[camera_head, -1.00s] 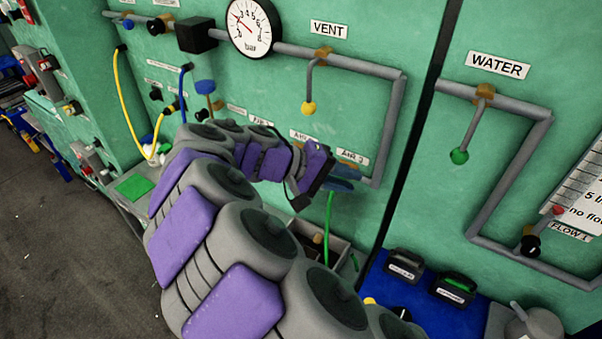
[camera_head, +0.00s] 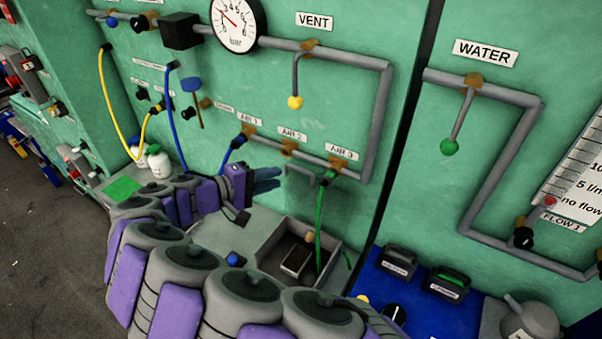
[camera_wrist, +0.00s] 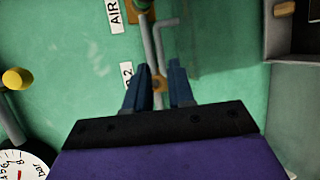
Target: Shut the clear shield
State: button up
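My gripper (camera_head: 270,180) is in front of the green wall, near the AIR labels, above the grey bench. In the wrist view its two blue fingers (camera_wrist: 158,76) are apart with nothing clearly held between them. A thin grey bent bar (camera_head: 304,172) shows just right of the fingertips; I cannot tell whether it belongs to the shield. In the wrist view a bent grey rod (camera_wrist: 163,24) lies beyond the fingers. A faint see-through darker panel (camera_wrist: 222,45), perhaps the clear shield, is right of the fingers. The shield's outline is hard to make out in the head view.
A grey open-topped box (camera_head: 337,268) with a dark block inside is on the bench below. A green hose (camera_head: 318,225) and a blue hose (camera_head: 178,130) hang nearby. Grey piping (camera_head: 378,120) and a pressure gauge (camera_head: 237,24) are on the wall. A blue surface (camera_head: 375,275) lies right.

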aim_at(302, 169)
jog(key=b+x, duration=0.1)
jog(key=x, duration=0.8)
jog(key=shift+w+d+f+b, duration=0.1)
jog(key=shift+w+d+b, duration=0.1)
jog(key=shift+d+b, duration=0.15)
jog(key=shift+c, duration=0.5)
grip_shut()
